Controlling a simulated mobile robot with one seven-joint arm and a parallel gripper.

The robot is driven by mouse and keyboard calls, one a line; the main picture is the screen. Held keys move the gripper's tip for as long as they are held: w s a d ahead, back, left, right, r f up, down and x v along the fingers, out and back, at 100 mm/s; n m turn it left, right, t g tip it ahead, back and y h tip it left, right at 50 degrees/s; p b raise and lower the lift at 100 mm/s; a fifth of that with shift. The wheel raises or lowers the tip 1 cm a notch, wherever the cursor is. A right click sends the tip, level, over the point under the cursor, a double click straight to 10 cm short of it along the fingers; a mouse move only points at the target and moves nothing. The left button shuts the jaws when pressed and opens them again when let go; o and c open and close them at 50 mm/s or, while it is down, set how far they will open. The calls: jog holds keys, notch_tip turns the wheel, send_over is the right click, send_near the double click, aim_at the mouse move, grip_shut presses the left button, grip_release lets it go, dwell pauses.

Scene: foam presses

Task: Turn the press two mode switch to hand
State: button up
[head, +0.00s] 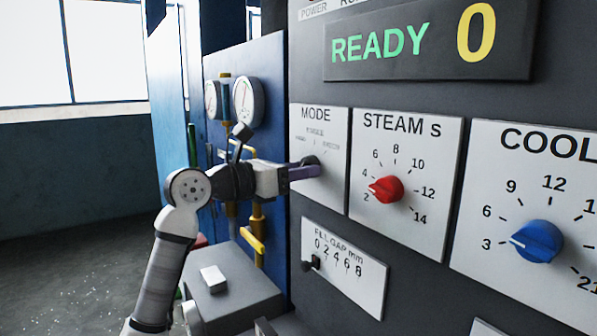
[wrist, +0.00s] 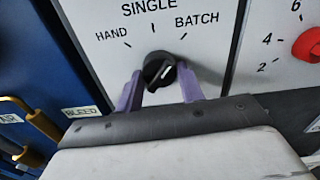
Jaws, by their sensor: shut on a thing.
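The mode switch is a black round knob (wrist: 158,70) on a white plate marked HAND, SINGLE and BATCH. In the wrist view its pale pointer line slants up and right, toward the BATCH side. My gripper (wrist: 160,82) has a purple finger on each side of the knob and is shut on it. In the head view the knob (head: 311,166) shows at the end of my gripper (head: 304,171), on the MODE plate (head: 335,190). The fingers partly hide it there.
The red STEAM knob (head: 386,189) and blue COOL knob (head: 537,242) are to the right. The FILL GAP slider (head: 314,262) is below. Gauges (head: 244,102) and yellow piping (head: 254,241) are on the blue panel to the left. A grey box (head: 232,293) stands below my arm.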

jog(key=shift+s+r+n+b, duration=0.1)
jog(key=shift+n+b, duration=1.35)
jog(key=shift+n, duration=7.05)
jog(key=o, duration=1)
